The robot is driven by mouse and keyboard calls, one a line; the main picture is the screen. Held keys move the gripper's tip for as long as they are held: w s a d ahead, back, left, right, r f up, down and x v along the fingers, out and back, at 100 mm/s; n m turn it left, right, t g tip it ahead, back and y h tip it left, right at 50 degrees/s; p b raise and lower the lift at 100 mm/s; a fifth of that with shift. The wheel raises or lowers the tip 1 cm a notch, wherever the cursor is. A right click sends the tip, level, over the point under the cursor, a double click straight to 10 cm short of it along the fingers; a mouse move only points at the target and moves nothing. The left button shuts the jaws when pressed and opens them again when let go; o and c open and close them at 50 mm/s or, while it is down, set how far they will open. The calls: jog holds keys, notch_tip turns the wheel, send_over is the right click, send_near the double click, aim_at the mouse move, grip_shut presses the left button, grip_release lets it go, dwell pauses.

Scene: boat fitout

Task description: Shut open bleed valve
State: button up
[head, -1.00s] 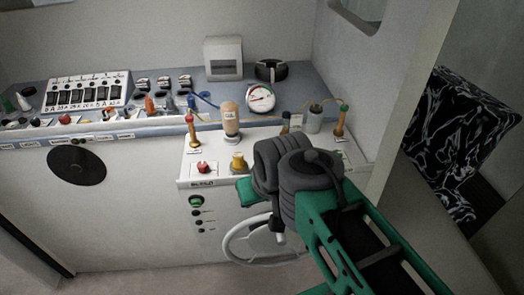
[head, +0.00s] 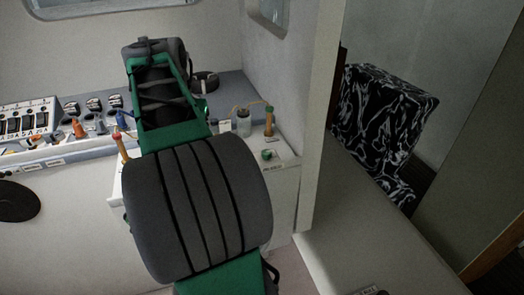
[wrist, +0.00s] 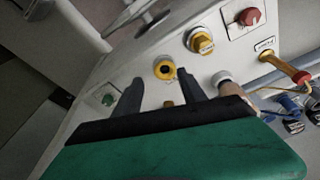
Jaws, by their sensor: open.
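In the wrist view my gripper (wrist: 160,77) is open and empty, with its two dark fingers pointing at the white panel. A yellow round fitting with a dark centre (wrist: 165,70) shows just beyond and between the fingertips. A second yellow knob (wrist: 200,40) stands farther up, beside a red knob (wrist: 249,17). A green knob (wrist: 108,98) is left of the fingers; it also shows in the head view (head: 267,154). I cannot tell which fitting is the bleed valve. In the head view my arm hides the gripper and much of the panel.
An orange post with a red top (wrist: 285,68) is at the right of the wrist view, and a handwheel (wrist: 140,14) at the top. In the head view a second orange post (head: 269,122) stands near a wall edge. A patterned seat (head: 380,125) is beyond.

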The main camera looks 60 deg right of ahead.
jog(key=s+d+f+m, duration=0.1)
jog(key=s+d+m, duration=0.3)
jog(key=d, duration=0.5)
jog(key=m+y, duration=0.2)
jog(key=m, duration=0.3)
send_over(266, 151)
notch_tip(266, 151, down, 2)
jog(key=shift+a+g+b, duration=0.1)
jog(key=shift+g+b, duration=0.2)
jog(key=shift+b, duration=0.05)
notch_tip(266, 151, down, 7)
jog(key=b, duration=0.6)
jog(key=shift+s+r, duration=0.1)
jog(key=shift+f+b, duration=0.5)
jog(key=shift+b, duration=0.15)
grip_shut()
